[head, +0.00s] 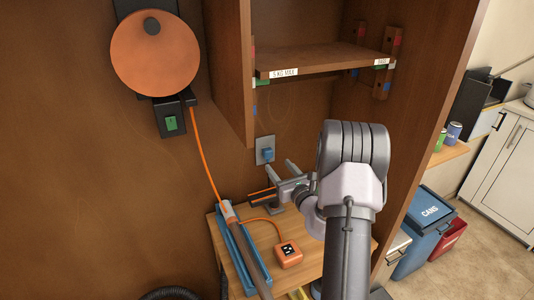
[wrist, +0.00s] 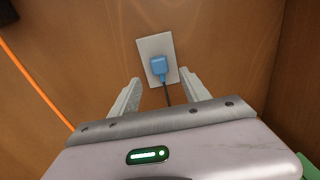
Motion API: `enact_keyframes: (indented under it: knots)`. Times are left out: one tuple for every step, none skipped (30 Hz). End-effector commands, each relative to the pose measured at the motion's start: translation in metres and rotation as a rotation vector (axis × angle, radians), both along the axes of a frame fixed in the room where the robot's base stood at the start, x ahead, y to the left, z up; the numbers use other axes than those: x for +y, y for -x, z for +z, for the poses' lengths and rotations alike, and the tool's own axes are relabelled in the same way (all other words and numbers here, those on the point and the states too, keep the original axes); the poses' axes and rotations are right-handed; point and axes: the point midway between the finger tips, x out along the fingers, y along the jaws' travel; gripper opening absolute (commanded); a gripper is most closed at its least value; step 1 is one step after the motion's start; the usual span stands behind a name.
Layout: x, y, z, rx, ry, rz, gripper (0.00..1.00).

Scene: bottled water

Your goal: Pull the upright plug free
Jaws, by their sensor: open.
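A blue plug (wrist: 158,66) sits in a pale wall plate (wrist: 150,46) on the wooden back wall. A dark cord hangs down from the plug. In the head view the plug (head: 268,155) and its plate (head: 263,143) are under the shelf, just beyond my gripper. My gripper (head: 279,168) is open and empty. In the wrist view its two fingers (wrist: 159,88) point at the wall, one to each side of the cord, and the plug is ahead of the fingertips, apart from them.
An orange disc-shaped reel (head: 154,55) hangs on the wall, with an orange cable (head: 205,150) running down to the table. An orange box (head: 288,254) and a blue tray (head: 234,250) are on the wooden table (head: 262,235). A shelf (head: 320,61) is above the plug.

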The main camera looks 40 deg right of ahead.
Motion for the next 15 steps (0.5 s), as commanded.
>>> enact_keyframes:
  knots:
    - [-0.001,-0.007,0.002,-0.001,0.000,0.002,0.55]
    - [-0.002,-0.012,0.003,-0.002,0.000,0.003,0.55]
    - [-0.003,-0.018,0.002,-0.001,0.001,0.002,0.55]
    - [-0.004,-0.022,0.002,-0.001,0.001,0.002,0.55]
    - [-0.005,-0.026,0.002,-0.001,0.000,0.003,0.55]
    - [-0.007,-0.032,0.002,-0.001,0.001,0.002,0.55]
    - [-0.008,-0.037,0.002,-0.001,0.000,0.002,0.55]
    - [-0.008,-0.041,0.002,-0.001,0.000,0.003,0.55]
    - [-0.010,-0.046,0.002,-0.002,0.000,0.002,0.55]
    - [-0.011,-0.050,0.002,-0.002,0.000,0.002,0.55]
    - [-0.012,-0.054,0.002,-0.001,0.001,0.002,0.55]
    - [-0.013,-0.058,0.001,0.000,0.000,0.002,0.55]
    - [-0.014,-0.061,0.001,-0.001,0.000,0.002,0.55]
    - [-0.014,-0.064,0.001,-0.001,0.000,0.002,0.55]
    - [-0.015,-0.067,0.001,-0.001,0.001,0.002,0.55]
